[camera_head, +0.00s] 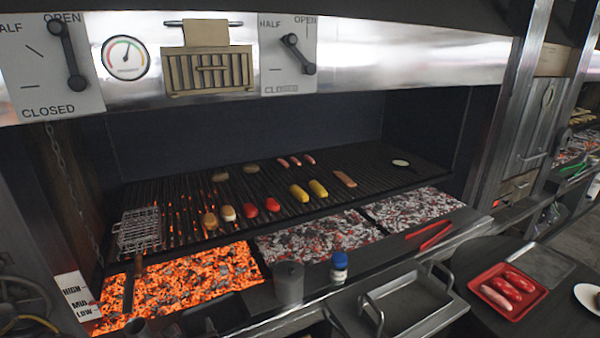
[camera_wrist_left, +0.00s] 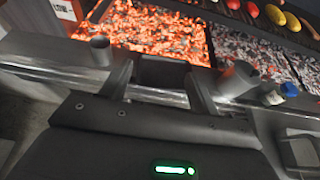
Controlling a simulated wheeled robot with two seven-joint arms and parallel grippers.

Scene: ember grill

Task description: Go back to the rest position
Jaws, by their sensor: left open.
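My left gripper (camera_wrist_left: 163,85) shows in the left wrist view, with its two dark fingers spread apart and nothing held between them. It is over the front ledge of the grill, between a grey cup (camera_wrist_left: 100,50) on the left and another grey cup (camera_wrist_left: 238,78) on the right. A dark box-like shape lies beyond the gap between the fingers. In the head view the low front area is dark, and I cannot make out the fingertips clearly. My right gripper is not in view.
The grill grate (camera_head: 340,195) holds several sausages and other foods, with a wire basket (camera_head: 138,230) at its left. Glowing coals (camera_head: 180,285) lie below. A blue-capped bottle (camera_head: 339,268), metal pan (camera_head: 405,308), red tongs (camera_head: 430,235) and red tray (camera_head: 507,310) are along the front.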

